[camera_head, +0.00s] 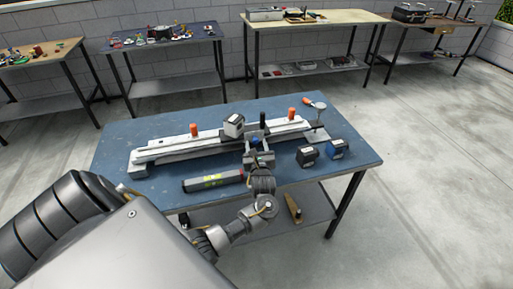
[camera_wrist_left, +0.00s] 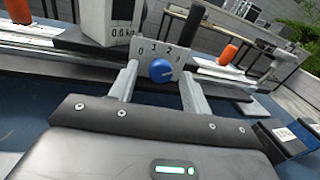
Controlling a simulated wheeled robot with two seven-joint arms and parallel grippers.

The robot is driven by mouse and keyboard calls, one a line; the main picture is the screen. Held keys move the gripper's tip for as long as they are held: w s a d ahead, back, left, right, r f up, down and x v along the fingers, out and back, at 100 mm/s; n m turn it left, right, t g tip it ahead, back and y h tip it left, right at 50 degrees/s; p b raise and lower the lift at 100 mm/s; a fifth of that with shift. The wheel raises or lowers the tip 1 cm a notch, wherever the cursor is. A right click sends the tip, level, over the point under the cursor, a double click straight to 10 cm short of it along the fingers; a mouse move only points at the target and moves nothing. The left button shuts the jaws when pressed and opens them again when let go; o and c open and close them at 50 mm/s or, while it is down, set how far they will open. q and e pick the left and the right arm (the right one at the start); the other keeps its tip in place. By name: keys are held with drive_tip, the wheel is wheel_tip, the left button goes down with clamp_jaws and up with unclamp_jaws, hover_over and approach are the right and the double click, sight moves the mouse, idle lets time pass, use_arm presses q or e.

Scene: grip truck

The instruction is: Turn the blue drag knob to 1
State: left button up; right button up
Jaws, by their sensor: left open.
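The blue drag knob (camera_wrist_left: 161,70) sits on a pale plate (camera_wrist_left: 146,50) marked with small digits in the left wrist view. Which digit the knob points at is too small to tell. My left gripper (camera_wrist_left: 158,76) is open, with one finger on each side of the knob. I cannot tell whether either finger touches it. In the head view my left gripper (camera_head: 259,160) is at the front of the track (camera_head: 165,150), and it mostly hides the knob there. My right gripper is not in view.
On the blue table (camera_head: 120,150), a block marked 0.6 kg (camera_wrist_left: 112,18) is on the track, left of the knob. Orange posts (camera_head: 193,130) stand along the track. Two dark blocks (camera_head: 307,156) are to the right. A grey bar (camera_head: 213,181) lies at the front.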

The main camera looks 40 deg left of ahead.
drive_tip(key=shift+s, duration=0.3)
use_arm(q)
drive_tip(key=c, duration=1)
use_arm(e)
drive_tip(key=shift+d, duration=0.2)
use_arm(q)
drive_tip(key=shift+n, duration=0.3)
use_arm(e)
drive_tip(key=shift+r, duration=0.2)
use_arm(q)
drive_tip(key=shift+n+p, duration=0.75)
drive_tip(key=shift+n, duration=0.25)
drive_tip(key=n, duration=0.2)
drive_tip(key=shift+n+y+p, duration=0.3)
drive_tip(key=shift+n+y, duration=0.1)
drive_tip(key=n, duration=0.5)
drive_tip(key=shift+w+f+y, duration=0.1)
drive_tip(key=shift+f+y, duration=0.1)
drive_tip(key=shift+y, duration=0.2)
drive_tip(key=n+b, duration=0.1)
drive_tip(key=n, duration=0.2)
drive_tip(key=n+y, duration=0.1)
drive_tip(key=n, duration=0.2)
drive_tip(key=shift+w+d+n+g+b, duration=0.1)
drive_tip(key=shift+n+g+b, duration=0.2)
drive_tip(key=shift+n+b, duration=0.1)
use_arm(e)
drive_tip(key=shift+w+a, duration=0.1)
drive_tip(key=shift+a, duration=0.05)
